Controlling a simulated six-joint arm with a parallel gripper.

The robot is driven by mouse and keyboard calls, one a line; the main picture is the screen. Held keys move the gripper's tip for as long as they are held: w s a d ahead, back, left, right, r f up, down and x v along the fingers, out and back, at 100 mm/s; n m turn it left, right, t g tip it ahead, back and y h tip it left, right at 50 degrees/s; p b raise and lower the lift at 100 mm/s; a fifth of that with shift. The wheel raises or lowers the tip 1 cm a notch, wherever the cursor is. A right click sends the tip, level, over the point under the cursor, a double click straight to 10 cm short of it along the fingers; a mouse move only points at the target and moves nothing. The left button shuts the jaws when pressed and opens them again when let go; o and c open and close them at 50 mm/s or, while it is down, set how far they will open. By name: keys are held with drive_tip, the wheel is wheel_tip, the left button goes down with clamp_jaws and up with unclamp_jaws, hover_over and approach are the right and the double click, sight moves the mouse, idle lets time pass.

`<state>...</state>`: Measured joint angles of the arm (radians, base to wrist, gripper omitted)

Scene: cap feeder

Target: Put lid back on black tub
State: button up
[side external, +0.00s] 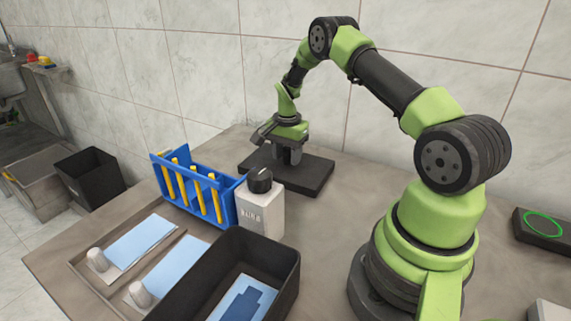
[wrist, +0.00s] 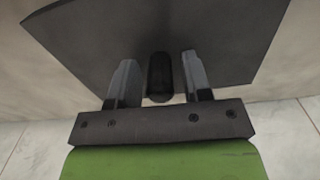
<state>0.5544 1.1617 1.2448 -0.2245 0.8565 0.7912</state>
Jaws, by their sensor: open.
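The black tub (side external: 283,272) stands open at the front of the table in the side view, with a light and dark blue item (side external: 240,300) inside. A flat dark slab, which looks like the lid (side external: 313,174), lies on the table toward the back wall. It also fills the upper part of the wrist view (wrist: 90,45). A dark upright grip (wrist: 159,78) on it stands between my fingers. My gripper (side external: 288,158) is open and low over the slab, its fingers on either side of the grip with small gaps. In the side view my fingers hide the grip.
A white bottle with a black cap (side external: 262,213) and a blue rack with yellow sticks (side external: 205,190) stand between slab and tub. A tray with light blue sheets (side external: 170,260) lies left of the tub. A black bin (side external: 90,178) stands beyond the table's left edge.

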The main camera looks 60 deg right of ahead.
sight(287, 148)
drive_tip(key=shift+c, duration=0.4)
drive_tip(key=c, duration=0.7)
drive_tip(key=shift+r, duration=2.55)
